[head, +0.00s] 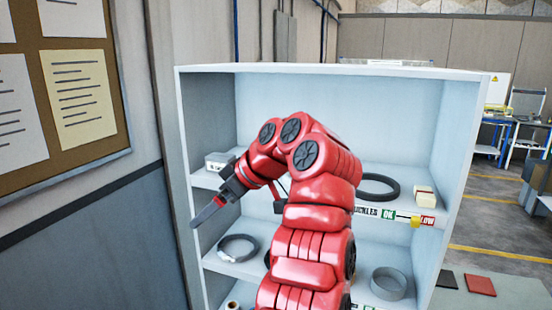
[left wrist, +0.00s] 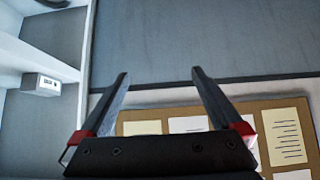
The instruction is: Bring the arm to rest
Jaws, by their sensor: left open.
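My red left arm (head: 305,215) rises from the bottom of the head view and bends over to the left in front of the shelf unit. My left gripper (head: 205,214) points down and left near the unit's left side, with nothing in it. In the left wrist view, the two fingers of the left gripper (left wrist: 160,74) are spread apart with only wall behind the gap. My right gripper is in neither view.
The white shelf unit (head: 340,70) holds a black ring (head: 378,188), a dark coil (head: 238,248), a grey coil (head: 389,284) and a small white box (head: 218,160). A notice board (head: 70,165) hangs on the left wall.

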